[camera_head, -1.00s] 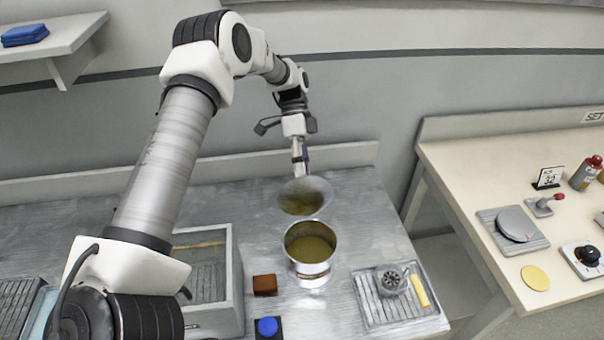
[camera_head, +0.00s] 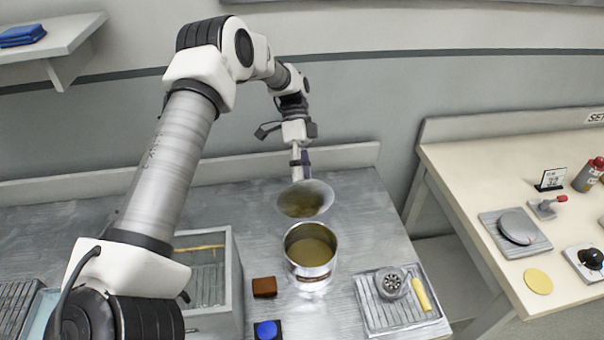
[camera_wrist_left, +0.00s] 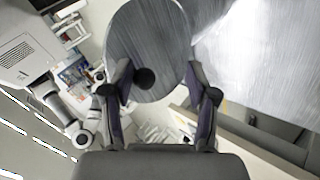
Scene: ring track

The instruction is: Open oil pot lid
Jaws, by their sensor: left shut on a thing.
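The oil pot (camera_head: 312,271) is a silver cylinder on the metal counter, its mouth uncovered and yellowish oil showing inside. Its round metal lid (camera_head: 322,190) stands tilted up behind the pot, its underside toward the head camera and reflecting the oil. I cannot tell whether the lid touches the rim. My left gripper (camera_head: 301,168) is behind the lid, shut on it. The left wrist view shows the lid's grey outer face (camera_wrist_left: 150,35) and black knob (camera_wrist_left: 145,79) between the two purple-padded fingers (camera_wrist_left: 160,82); the exact contact is unclear. My right gripper is not in view.
A grey open box (camera_head: 237,285) stands left of the pot. A brown block (camera_head: 264,287) and a blue button (camera_head: 267,329) lie near the pot. A tray (camera_head: 375,318) with a metal part and a yellow stick is at right. A beige table (camera_head: 470,165) stands farther right.

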